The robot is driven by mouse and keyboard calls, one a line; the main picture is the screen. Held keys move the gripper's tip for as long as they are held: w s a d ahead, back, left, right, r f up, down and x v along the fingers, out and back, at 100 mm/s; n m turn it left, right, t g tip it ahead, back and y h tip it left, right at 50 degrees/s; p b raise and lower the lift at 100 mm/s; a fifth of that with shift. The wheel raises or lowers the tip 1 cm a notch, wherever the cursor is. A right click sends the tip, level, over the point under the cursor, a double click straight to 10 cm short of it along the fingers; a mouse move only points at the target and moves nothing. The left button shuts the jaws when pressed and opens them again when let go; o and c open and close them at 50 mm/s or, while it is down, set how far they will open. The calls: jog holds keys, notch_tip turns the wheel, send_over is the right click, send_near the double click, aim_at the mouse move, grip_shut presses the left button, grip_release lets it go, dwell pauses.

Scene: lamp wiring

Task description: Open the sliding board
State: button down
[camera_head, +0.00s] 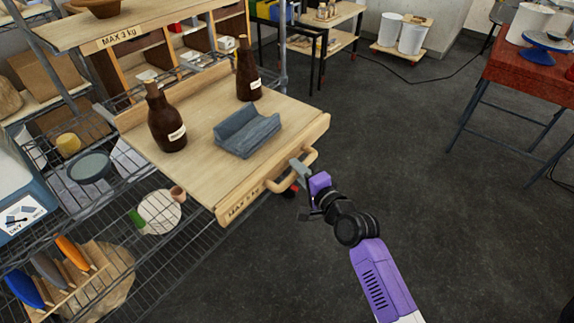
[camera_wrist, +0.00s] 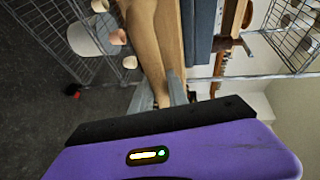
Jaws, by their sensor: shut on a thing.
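The sliding board (camera_head: 203,113) is a pale wooden shelf board pulled out from the wire rack toward me, with "MAX 3 kg" on its front edge. Its wooden handle (camera_head: 291,174) is on the front edge. My gripper (camera_head: 301,172) is shut on the handle, near its right end in the head view. In the wrist view the wooden handle (camera_wrist: 146,45) runs down between the two grey fingers (camera_wrist: 162,92). On the board stand two brown bottles (camera_head: 166,118) (camera_head: 247,70) and a grey-blue block-shaped holder (camera_head: 247,132).
The wire rack (camera_head: 100,206) at left holds bowls, a plate and colored-handled tools. A red table (camera_head: 510,75) with a cake stand is at the far right. Dark floor (camera_head: 400,130) in front of the board is open.

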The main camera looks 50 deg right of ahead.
jog(key=shift+s+f, duration=0.1)
jog(key=shift+s, duration=1.1)
jog(key=c, duration=1.3)
grip_release()
jog(key=b+v, duration=0.1)
jog(key=v, duration=0.6)
jog(key=shift+s, duration=0.35)
jog(key=shift+a, duration=0.15)
